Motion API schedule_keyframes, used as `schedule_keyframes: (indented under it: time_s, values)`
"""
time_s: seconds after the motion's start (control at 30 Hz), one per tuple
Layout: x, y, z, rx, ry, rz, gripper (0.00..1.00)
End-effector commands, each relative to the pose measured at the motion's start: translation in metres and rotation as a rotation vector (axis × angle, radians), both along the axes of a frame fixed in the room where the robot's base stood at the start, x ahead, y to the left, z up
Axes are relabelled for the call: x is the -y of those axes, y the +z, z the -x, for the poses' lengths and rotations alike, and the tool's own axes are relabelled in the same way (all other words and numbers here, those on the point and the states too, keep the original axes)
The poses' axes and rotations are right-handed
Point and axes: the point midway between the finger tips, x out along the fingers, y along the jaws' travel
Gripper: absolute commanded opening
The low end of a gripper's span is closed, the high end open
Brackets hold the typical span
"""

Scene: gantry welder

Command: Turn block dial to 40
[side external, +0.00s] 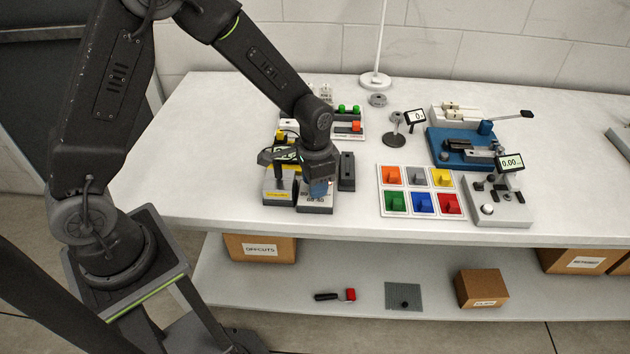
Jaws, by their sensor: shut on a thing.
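My gripper (318,187) points down at the front left of the white table, over a grey block (315,207) with markings on its front face. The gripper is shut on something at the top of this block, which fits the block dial. The fingers and wrist hide the dial, so its setting cannot be read. The marks on the block's front are too small to read surely.
A tray of coloured blocks (420,190), a blue fixture (462,148) and a grey gauge stand (497,203) lie further right.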

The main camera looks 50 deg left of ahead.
Motion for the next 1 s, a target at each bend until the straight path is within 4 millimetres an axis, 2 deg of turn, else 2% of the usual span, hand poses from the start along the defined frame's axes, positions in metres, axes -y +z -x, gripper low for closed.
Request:
schedule_keyframes:
  time_s: [0.5, 0.53, 0.6, 0.87, 1.0]
  values:
    - [0.0, 0.001, 0.0, -0.001, -0.022, 0.0, 0.12]
    - [0.0, 0.001, 0.0, -0.001, -0.022, 0.0, 0.38]
    - [0.0, 0.001, 0.0, -0.001, -0.022, 0.0, 0.45]
    - [0.0, 0.001, 0.0, 0.0, -0.022, 0.0, 0.47]
    - [0.0, 0.011, -0.001, 0.003, -0.022, 0.0, 0.47]
